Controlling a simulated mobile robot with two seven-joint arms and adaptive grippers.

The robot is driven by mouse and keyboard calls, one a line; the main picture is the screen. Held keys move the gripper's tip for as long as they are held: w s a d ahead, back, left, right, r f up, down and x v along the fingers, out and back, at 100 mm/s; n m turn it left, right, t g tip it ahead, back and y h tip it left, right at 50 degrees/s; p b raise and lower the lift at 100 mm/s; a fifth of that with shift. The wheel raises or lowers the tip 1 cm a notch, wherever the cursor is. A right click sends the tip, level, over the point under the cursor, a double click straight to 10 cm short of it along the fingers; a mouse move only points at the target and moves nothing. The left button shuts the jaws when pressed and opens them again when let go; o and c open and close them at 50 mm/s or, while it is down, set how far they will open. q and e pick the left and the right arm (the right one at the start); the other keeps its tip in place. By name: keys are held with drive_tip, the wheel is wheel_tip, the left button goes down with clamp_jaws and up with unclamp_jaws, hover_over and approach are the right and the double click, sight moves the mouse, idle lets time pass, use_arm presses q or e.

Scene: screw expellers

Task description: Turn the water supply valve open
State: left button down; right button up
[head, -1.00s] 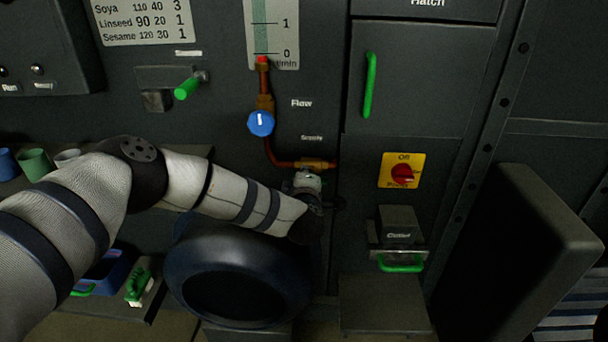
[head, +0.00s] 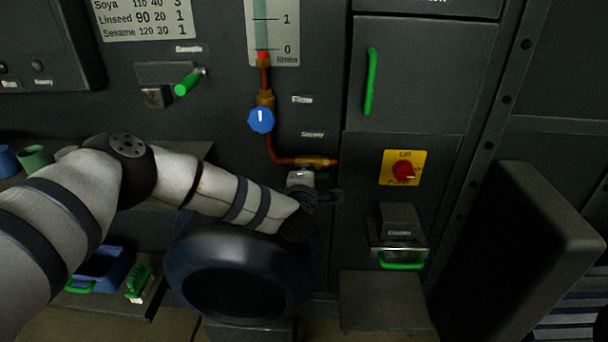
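The brass supply valve body (head: 315,162) sits at the right end of a copper pipe (head: 272,147), below the "Supply" label. I cannot make out its handle; my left gripper and wrist may cover it. My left arm reaches in from the left, and my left gripper (head: 322,195) is just below the valve body. The gripper is small, dark and partly hidden by my wrist, so its fingers and any contact are unclear. The flow gauge (head: 262,30) above has its red marker near 0. My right gripper is out of view.
A blue flow knob (head: 261,120) is above left of the valve. To the right are a red switch (head: 403,170) on a yellow plate and a hatch with a green handle (head: 370,80). A large dark round drum-like part (head: 238,270) lies below my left forearm.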

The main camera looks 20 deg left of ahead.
use_arm(q)
drive_tip(key=c, duration=1.5)
unclamp_jaws()
drive_tip(key=shift+w+d+r, duration=0.1)
drive_tip(key=shift+r, duration=0.1)
drive_tip(key=shift+c, duration=0.2)
drive_tip(key=shift+f, duration=0.1)
drive_tip(key=v, duration=1.2)
